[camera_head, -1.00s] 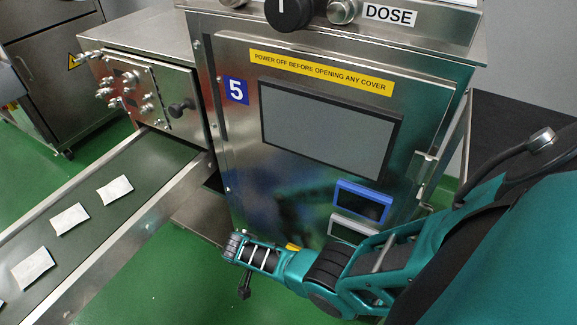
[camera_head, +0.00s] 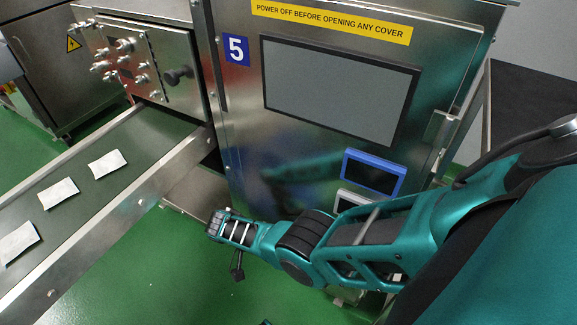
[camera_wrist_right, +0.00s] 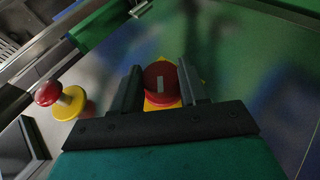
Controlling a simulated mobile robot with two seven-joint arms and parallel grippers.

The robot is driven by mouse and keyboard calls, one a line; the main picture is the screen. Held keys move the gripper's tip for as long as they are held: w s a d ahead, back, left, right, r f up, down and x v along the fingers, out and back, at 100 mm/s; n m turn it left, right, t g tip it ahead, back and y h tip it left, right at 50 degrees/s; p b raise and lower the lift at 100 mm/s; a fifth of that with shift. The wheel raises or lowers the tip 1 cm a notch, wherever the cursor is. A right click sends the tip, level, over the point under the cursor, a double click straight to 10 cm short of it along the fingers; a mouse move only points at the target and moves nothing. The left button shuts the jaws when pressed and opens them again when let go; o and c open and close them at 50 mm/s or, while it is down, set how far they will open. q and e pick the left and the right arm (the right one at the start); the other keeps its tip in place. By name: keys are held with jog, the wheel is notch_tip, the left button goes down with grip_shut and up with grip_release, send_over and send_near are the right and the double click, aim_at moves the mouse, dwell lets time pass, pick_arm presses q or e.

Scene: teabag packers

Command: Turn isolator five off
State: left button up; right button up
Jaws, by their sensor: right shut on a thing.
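The isolator has a round red knob (camera_wrist_right: 158,76) with a short pale upright mark, on a yellow plate (camera_wrist_right: 174,103), in the right wrist view. My right gripper (camera_wrist_right: 161,84) has one finger on each side of the knob and is shut on it. In the head view my right arm reaches low in front of the machine panel with the blue number 5 label (camera_head: 236,49).
A red mushroom button (camera_wrist_right: 48,93) on a yellow base stands left of the knob in the wrist view. A conveyor (camera_head: 128,175) with several white packets runs along the left. The panel carries a grey screen (camera_head: 338,88) and a blue-framed display (camera_head: 372,172).

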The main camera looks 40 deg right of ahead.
jog(key=o, duration=1.1)
jog(key=shift+c, duration=0.2)
jog(key=v, duration=1.3)
jog(key=shift+b, duration=0.3)
jog(key=shift+s, duration=0.15)
